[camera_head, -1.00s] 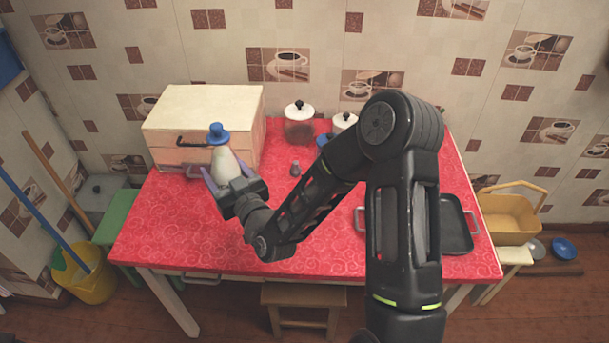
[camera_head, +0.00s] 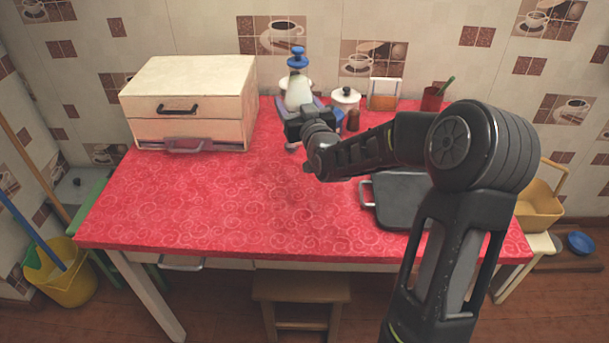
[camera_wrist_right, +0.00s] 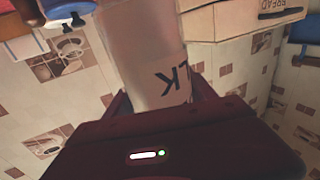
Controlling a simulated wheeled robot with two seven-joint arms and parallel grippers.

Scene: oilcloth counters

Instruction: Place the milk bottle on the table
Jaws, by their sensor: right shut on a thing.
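In the right wrist view the bottle (camera_wrist_right: 145,55) sits between the fingers, with the letters "LK" showing upside down. My left gripper is not in view.
A cream bread box (camera_head: 195,90) stands at the back left. A white-lidded jar (camera_head: 345,98), a small brown shaker (camera_head: 353,121) and a red cup (camera_head: 432,98) are right of the bottle. A dark tray (camera_head: 402,198) lies at the right. The table's front and middle are clear.

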